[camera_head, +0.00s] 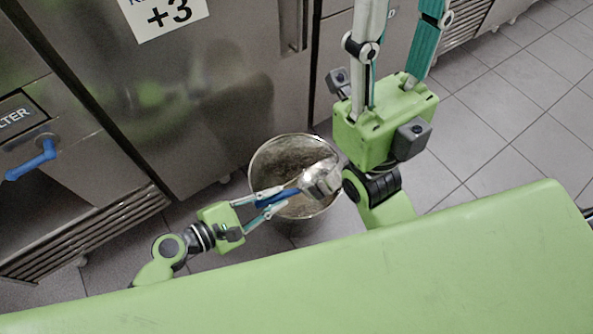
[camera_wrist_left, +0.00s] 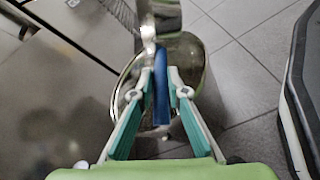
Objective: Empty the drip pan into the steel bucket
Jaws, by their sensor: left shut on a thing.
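The steel bucket (camera_head: 262,165) stands on the floor by the steel cabinet, its open top showing a murky brownish inside. My left gripper (camera_head: 284,196) comes in from the left, shut on the blue handle of the drip pan. The drip pan's steel body (camera_head: 321,178) is over the right part of the bucket's mouth; its exact tilt and contents cannot be made out. In the left wrist view the blue handle (camera_wrist_left: 161,92) sits between the fingers, with the bucket (camera_wrist_left: 190,62) behind. My right gripper (camera_head: 400,45) points up, fingers spread, tips out of frame.
A steel cabinet (camera_head: 215,95) with a "+3" sign (camera_head: 166,14) stands behind the bucket. At left is a unit with a blue lever (camera_head: 32,160) and a label ending in "LTER". The tiled floor (camera_head: 510,110) at right is clear.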

